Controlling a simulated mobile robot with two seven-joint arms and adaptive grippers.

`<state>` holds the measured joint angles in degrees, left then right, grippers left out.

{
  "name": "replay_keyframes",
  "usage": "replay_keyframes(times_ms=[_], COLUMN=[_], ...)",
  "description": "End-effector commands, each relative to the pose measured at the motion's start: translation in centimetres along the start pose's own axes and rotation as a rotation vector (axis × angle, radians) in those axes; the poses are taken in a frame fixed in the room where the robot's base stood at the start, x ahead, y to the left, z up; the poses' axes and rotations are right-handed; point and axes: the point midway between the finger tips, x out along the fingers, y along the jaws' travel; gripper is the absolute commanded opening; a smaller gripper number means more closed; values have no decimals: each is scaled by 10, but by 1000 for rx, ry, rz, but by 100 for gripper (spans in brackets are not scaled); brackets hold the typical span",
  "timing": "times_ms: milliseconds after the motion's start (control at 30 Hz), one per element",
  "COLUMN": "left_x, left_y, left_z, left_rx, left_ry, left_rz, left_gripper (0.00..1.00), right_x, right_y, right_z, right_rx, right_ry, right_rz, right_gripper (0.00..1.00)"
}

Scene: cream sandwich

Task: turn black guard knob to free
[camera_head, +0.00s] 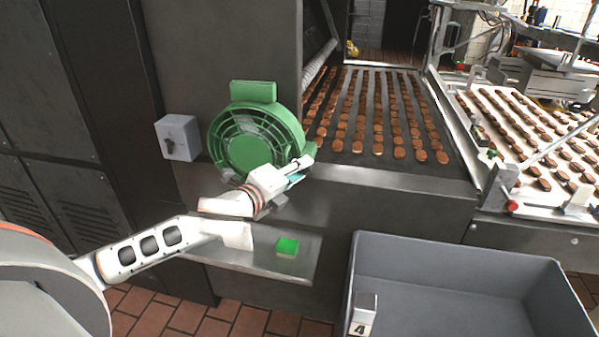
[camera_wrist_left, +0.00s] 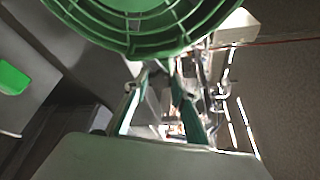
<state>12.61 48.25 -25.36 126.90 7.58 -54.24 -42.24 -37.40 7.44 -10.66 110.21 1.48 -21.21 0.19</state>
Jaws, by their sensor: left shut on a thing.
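The green fan (camera_head: 229,117) with its round guard stands against the grey machine wall. Its guard rim (camera_wrist_left: 165,45) fills the top of the left wrist view. My left gripper (camera_head: 301,170) is at the lower right edge of the guard. In the left wrist view, the gripper's two green-edged fingers (camera_wrist_left: 160,108) reach up to just below the rim. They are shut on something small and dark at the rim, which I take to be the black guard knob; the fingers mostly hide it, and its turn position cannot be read. My right gripper is not in view.
A grey switch box (camera_head: 178,137) is left of the fan. A green block (camera_head: 287,246) lies on the metal shelf (camera_head: 300,268) below. A large grey bin (camera_head: 450,245) stands at the lower right. Conveyors with rows of brown biscuits (camera_head: 400,152) run behind.

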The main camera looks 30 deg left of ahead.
Motion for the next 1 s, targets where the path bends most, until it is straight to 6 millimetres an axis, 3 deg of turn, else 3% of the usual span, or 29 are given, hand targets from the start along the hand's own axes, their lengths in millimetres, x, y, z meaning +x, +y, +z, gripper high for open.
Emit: replay_keyframes(times_ms=[433,1000], left_x=[1,2], left_y=[7,9], left_z=[-3,-5], left_rx=[-399,-883], left_ry=[-1,-1], left_rz=[-159,-359], left_gripper=[4,4], right_x=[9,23], right_y=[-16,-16], right_z=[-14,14], right_rx=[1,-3], right_ry=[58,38], right_rz=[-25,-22], right_gripper=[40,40])
